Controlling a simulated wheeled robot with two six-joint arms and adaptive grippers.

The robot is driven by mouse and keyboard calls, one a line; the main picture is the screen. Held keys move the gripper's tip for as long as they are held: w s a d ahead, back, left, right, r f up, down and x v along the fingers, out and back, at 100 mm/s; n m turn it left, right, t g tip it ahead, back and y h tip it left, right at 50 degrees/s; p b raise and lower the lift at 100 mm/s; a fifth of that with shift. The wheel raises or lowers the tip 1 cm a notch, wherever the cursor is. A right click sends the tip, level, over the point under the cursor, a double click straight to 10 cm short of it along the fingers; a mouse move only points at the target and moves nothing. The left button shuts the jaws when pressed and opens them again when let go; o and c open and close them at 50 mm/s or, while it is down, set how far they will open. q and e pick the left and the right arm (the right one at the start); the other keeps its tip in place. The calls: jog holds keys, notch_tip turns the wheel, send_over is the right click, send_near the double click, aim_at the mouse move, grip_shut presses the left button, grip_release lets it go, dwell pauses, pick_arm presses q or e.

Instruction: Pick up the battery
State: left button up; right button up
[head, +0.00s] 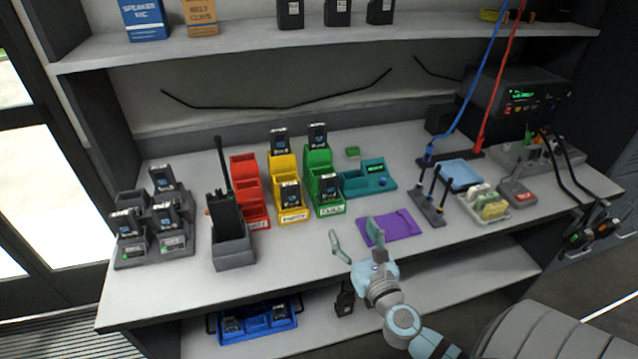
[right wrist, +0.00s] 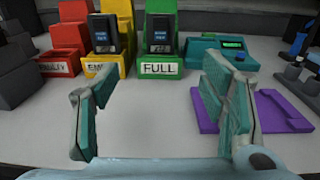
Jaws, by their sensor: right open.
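Several black batteries with blue-screened labels are in view. One stands in the front of the green bin labelled FULL (head: 331,210), and this battery (head: 328,186) also shows in the right wrist view (right wrist: 160,34). Another stands behind it (head: 317,134). The yellow bin (head: 291,216) holds a front battery (head: 290,192) and a back battery (head: 279,140). More batteries (head: 167,214) sit in the grey charger (head: 150,256) at the left. My right gripper (head: 354,232) is open and empty in front of the green bin, apart from it. My left gripper is not in view.
The red bin (head: 252,213) shows no battery. A radio (head: 225,215) stands upright in a grey holder. A purple mat (head: 398,226) lies beside my right gripper, and a teal tester (head: 365,181) sits behind. The front middle of the bench is clear.

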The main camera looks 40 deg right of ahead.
send_near(331, 190)
jog(key=shift+w+d+r, duration=0.3)
jog(key=shift+w+r, duration=0.05)
jog(key=shift+w, duration=0.1)
jog(key=x, duration=0.4)
jog(key=b+x, duration=0.1)
jog(key=x, duration=0.2)
jog(key=shift+w+a+f, duration=0.2)
jog(key=shift+f, duration=0.15)
jog(key=shift+s, duration=0.1)
grip_shut()
pick_arm(q)
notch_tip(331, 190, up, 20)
jog(key=p, duration=2)
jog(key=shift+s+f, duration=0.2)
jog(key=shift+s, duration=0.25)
pick_arm(e)
notch_tip(331, 190, up, 28)
